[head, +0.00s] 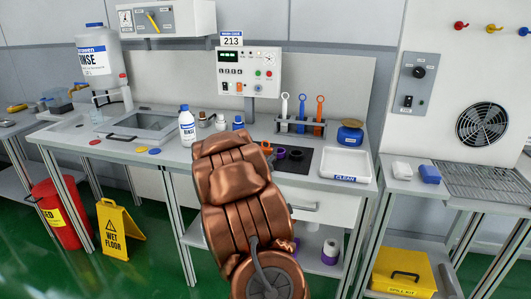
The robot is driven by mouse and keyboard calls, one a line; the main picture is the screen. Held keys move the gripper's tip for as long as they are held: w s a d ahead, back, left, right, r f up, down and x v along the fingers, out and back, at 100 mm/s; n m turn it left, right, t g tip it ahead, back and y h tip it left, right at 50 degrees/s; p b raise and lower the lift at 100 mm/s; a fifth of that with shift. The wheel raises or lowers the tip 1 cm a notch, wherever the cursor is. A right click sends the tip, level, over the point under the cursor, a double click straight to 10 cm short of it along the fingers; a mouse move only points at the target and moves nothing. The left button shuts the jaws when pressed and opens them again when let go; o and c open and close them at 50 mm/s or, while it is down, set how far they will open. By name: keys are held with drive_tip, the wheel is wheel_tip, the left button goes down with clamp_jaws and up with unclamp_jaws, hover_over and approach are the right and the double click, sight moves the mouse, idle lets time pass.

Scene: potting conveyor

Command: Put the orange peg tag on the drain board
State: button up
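An orange tag-like piece (319,112) with a ring top stands upright in a rack (300,127) at the back of the bench. It is the rightmost of three, beside a blue one (301,108) and a white one (284,106). I take it for the orange peg tag. A ribbed metal drain board (490,183) lies on the right-hand counter, its visible part bare. My copper arm covers the middle of the bench front; my gripper does not show, and whether it holds anything cannot be seen.
An orange ring (266,148) and dark rings lie on a dark mat (297,160). A white block (402,168) and blue sponge (429,174) sit left of the drain board.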

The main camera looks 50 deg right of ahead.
drive_tip(key=o, duration=0.4)
drive_tip(key=shift+c, duration=0.2)
drive_tip(key=shift+r, duration=0.1)
drive_tip(key=shift+r, duration=0.15)
drive_tip(key=v, duration=1.2)
drive_tip(key=shift+b, duration=0.35)
